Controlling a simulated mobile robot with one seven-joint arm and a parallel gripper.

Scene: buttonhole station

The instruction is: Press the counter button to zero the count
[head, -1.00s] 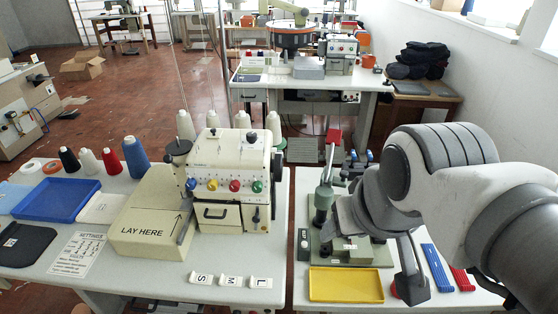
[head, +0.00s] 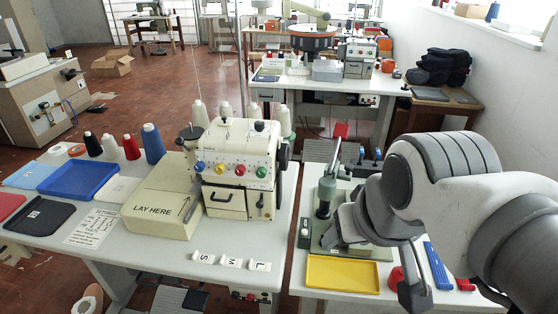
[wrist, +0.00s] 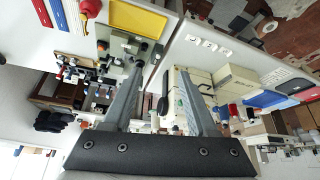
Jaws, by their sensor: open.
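A small dark box (head: 304,233) with a pale label stands at the left edge of the right-hand bench, beside the green press (head: 326,195). It may be the counter, but I cannot make out a button on it. My gripper (wrist: 158,68) is open and empty in the wrist view, its two fingers spread, apart from the bench things. In that view, which is upside down, the press (wrist: 122,42) shows beyond the fingers. In the head view my arm hangs over the right bench and hides part of the press's base.
A yellow tray (head: 342,272) lies in front of the press. The cream machine (head: 240,165) and LAY HERE block (head: 158,205) stand on the left bench.

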